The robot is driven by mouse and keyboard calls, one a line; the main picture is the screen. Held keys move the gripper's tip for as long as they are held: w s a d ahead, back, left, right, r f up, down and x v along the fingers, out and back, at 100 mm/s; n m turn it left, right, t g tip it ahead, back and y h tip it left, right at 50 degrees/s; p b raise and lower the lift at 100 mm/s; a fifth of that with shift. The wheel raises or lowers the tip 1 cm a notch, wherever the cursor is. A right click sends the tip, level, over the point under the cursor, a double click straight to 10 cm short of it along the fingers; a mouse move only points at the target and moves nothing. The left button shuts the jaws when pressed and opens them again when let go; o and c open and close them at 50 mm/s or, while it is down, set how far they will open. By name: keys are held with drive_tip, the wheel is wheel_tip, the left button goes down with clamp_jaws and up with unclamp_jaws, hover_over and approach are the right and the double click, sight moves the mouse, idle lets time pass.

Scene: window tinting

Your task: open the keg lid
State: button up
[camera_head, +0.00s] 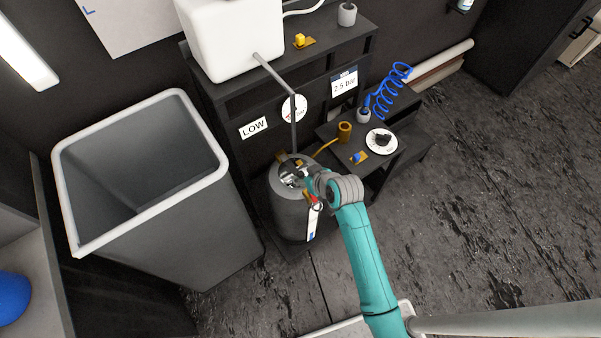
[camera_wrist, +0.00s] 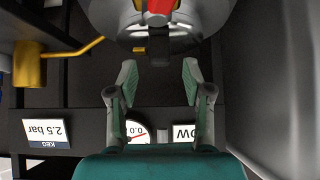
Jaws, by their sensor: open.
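The dark grey keg (camera_head: 287,213) stands upright on the floor in front of the black shelf unit. Its lid area (camera_head: 289,166) is partly hidden by my gripper (camera_head: 306,178), which is over the keg's top. In the wrist view, the keg's shiny rounded top (camera_wrist: 190,38) is at the upper edge, with a red part (camera_wrist: 160,5) and brass or dark fittings on it. My gripper (camera_wrist: 160,78) is open, its two fingers apart with nothing between them. The fingertips point toward the keg top; I cannot tell whether they touch it. The lid looks in place, but its closure is hard to see.
A large grey bin (camera_head: 190,215) stands left of the keg. A white tank (camera_head: 228,38) sits on the shelf, its pipe (camera_head: 292,115) reaching down near the keg. Floor at right is clear.

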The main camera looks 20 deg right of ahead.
sight(301, 174)
drive_tip(key=shift+x, duration=1.65)
clamp_jaws()
